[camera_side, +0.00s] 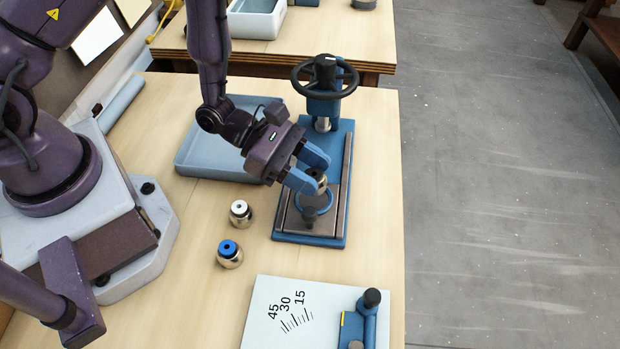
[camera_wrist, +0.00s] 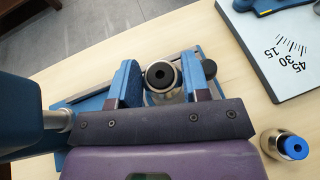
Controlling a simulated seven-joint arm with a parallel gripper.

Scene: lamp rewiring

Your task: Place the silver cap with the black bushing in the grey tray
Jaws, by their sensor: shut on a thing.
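The silver cap with the black bushing (camera_side: 317,183) is between the blue fingers of my gripper (camera_side: 314,172). In the wrist view the cap (camera_wrist: 161,78) shows end-on, its dark bushing facing the camera, with one finger of my gripper (camera_wrist: 161,84) on each side. My gripper is shut on it over the base of the blue press, at the blue ring; I cannot tell whether the cap touches the ring. The grey tray (camera_side: 186,160) lies behind and left of my gripper, partly hidden by my arm. Its visible floor is bare.
A silver cap with a white bushing (camera_side: 240,213) and one with a blue bushing (camera_side: 229,253) stand on the table left of the press (camera_side: 325,100) with its black handwheel. An angle-marked plate (camera_side: 270,328) lies in front. Bare table surrounds the two caps.

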